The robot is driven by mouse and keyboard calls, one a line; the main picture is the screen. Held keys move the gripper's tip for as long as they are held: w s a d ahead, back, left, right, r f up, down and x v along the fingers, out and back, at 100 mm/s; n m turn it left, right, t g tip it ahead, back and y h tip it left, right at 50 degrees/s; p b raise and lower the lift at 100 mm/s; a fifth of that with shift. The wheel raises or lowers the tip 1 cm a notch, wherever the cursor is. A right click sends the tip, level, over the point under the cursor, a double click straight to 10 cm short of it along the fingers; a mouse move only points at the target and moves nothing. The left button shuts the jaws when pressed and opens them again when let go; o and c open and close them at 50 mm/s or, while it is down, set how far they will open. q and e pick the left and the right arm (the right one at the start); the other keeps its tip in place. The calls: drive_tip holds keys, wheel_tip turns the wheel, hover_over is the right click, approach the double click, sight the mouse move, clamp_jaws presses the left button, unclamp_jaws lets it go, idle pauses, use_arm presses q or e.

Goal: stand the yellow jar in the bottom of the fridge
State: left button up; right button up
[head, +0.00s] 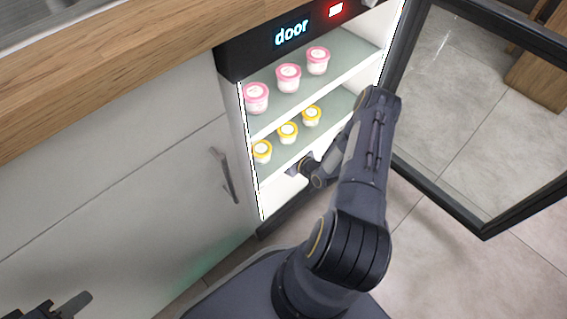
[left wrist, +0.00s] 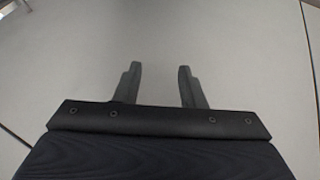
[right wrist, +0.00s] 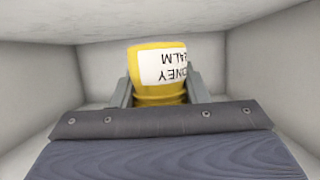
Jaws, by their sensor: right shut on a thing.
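The yellow jar (right wrist: 145,92), with a white label, is between the two fingers of my right gripper (right wrist: 160,90) in the right wrist view. The gripper is shut on it. Pale walls surround it there. In the head view my right gripper (head: 302,165) reaches into the bottom of the lit fridge (head: 228,62), below the lower shelf; the jar is hidden there. I cannot tell whether the jar touches the fridge floor. My left gripper (head: 76,303) is at the lower left of the head view, open and empty in the left wrist view (left wrist: 158,85).
Pink-lidded jars (head: 288,77) stand on the upper shelf, yellow-lidded jars (head: 288,132) on the lower shelf. The glass fridge door (head: 437,190) stands open at the right, close to my right arm. A closed grey cabinet (head: 120,190) is left of the fridge, under a wooden counter (head: 110,75).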

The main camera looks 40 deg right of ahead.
wheel_tip(320, 180, down, 5)
drive_tip(key=b, duration=0.3)
drive_tip(key=shift+w+f, duration=0.15)
drive_tip(key=shift+r, duration=0.2)
drive_tip(key=shift+f, duration=0.15)
drive_tip(key=o, duration=1.1)
drive_tip(key=shift+c, duration=0.2)
